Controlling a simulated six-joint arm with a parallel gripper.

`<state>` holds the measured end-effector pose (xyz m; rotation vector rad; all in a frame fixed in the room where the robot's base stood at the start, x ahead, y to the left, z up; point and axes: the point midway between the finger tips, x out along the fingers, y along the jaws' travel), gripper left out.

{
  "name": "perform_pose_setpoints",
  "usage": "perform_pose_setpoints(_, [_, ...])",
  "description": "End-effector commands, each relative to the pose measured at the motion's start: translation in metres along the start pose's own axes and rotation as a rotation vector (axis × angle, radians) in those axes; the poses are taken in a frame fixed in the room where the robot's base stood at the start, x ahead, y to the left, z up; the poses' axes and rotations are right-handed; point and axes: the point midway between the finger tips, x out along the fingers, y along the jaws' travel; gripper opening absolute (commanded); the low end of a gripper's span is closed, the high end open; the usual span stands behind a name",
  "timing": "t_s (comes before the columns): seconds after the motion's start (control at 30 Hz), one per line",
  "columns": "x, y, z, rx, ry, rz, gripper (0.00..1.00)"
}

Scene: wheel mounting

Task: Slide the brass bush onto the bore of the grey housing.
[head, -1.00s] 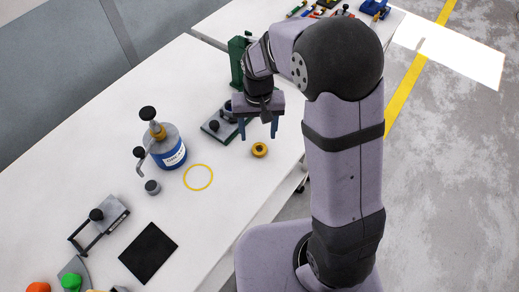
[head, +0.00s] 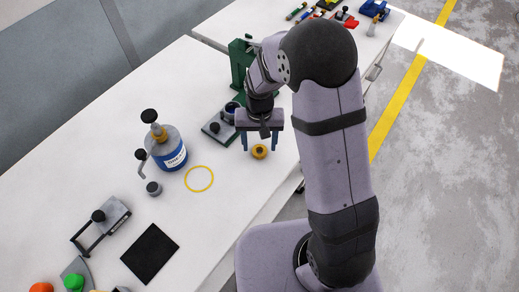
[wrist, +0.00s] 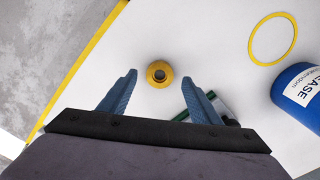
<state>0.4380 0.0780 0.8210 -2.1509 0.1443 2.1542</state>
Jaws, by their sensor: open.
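The brass bush (head: 258,151) stands on the white table near its right edge, with a dark hole in its top. In the wrist view the bush (wrist: 159,74) shows between and beyond the fingertips. My gripper (head: 260,148) is open and empty above it, one blue finger on each side; in the wrist view the jaws (wrist: 159,82) are wide apart. I cannot see contact. A grey block with a black knob (head: 213,128) sits on a green-edged plate behind-left of the gripper, beside a dark blue ring. I cannot tell whether this is the housing; no bore shows clearly.
A green stand (head: 239,65) rises behind my gripper. A blue grease can (head: 168,153) and a small grey cylinder (head: 153,188) stand to the left. A yellow ring marking (head: 199,166) lies clear on the table. A black mat (head: 150,254) is at the front.

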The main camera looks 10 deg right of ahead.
Motion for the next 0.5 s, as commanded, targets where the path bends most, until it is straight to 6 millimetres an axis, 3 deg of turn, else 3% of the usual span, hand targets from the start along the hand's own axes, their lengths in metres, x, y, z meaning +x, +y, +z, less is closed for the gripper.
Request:
perform_pose_setpoints(0.2, [0.021,0.0,0.0,0.0,-0.001,0.0,0.57])
perform_pose_setpoints(0.5, [0.024,0.0,-0.001,0.0,0.002,-0.001,0.57])
